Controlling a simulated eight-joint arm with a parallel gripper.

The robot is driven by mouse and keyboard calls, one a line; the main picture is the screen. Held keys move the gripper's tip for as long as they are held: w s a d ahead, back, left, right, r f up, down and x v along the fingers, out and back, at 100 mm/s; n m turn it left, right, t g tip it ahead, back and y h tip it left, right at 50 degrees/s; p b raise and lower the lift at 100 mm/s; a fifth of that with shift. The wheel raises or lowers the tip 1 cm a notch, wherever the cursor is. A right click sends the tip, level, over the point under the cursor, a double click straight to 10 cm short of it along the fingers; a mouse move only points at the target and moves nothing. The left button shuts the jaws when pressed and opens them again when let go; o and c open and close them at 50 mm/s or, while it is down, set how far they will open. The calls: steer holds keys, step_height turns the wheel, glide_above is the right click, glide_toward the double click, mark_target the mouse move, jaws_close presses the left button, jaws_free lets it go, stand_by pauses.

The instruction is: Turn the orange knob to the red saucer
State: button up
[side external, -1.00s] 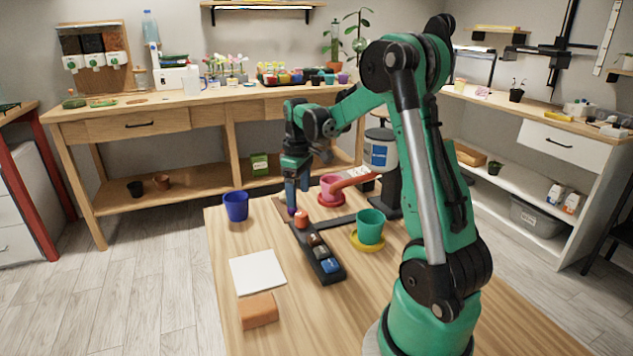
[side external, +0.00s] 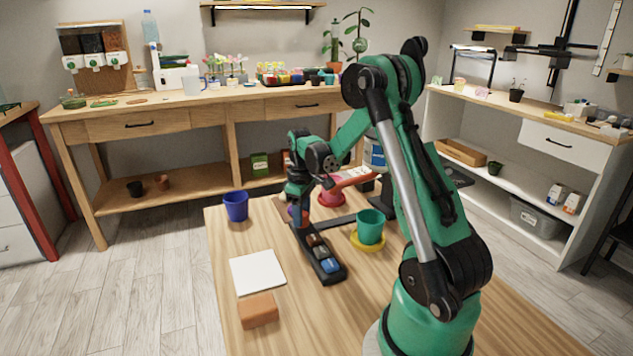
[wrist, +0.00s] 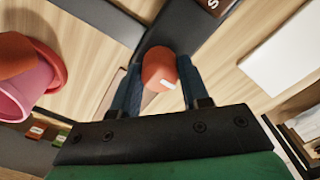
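The orange knob (wrist: 158,62) sits on a dark panel (side external: 326,273) and has a small white mark on its lower right edge in the wrist view. My gripper (wrist: 160,72) is down around the knob, one blue finger on each side, with no clear gap to it. In the side view my gripper (side external: 299,214) mostly hides the knob. The red saucer (wrist: 62,70) carries a pink pot (wrist: 22,88), at the left in the wrist view; the saucer (side external: 331,203) is right of my gripper in the side view.
A teal pot (side external: 370,225) stands on a yellow saucer (side external: 368,247). A blue pot (side external: 236,206), a white square (side external: 257,271) and an orange-brown block (side external: 258,310) are on the left of the table. A red-orange part (side external: 350,181) juts above the pink pot.

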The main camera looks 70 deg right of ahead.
jaws_close()
steer(key=shift+m, duration=0.4)
steer(key=m, duration=0.4)
steer(key=shift+m, duration=2.5)
steer(key=o, duration=0.7)
jaws_free()
steer(key=shift+r, duration=0.1)
